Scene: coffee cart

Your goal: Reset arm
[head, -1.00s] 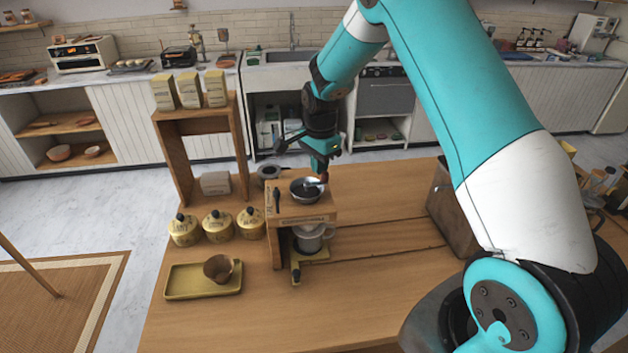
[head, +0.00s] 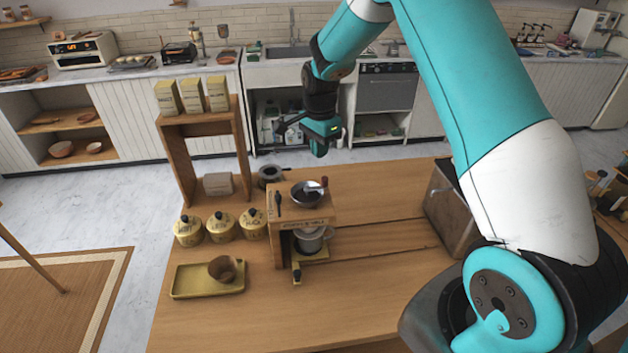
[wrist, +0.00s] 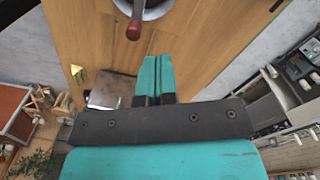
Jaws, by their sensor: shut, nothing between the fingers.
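My gripper (head: 320,149) hangs in the air above the back of the wooden table, behind the coffee grinder (head: 303,222). In the wrist view my gripper (wrist: 155,60) has its two teal fingers together with nothing between them. The grinder's metal bowl (head: 306,196) holds dark contents, and a red-tipped handle shows at its rim. The bowl and handle also show at the top of the wrist view (wrist: 134,28), in front of the fingertips and apart from them.
A wooden shelf (head: 243,160) with several bags stands left of the gripper. A metal box (head: 450,210) stands on the right. The table's centre right is clear.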

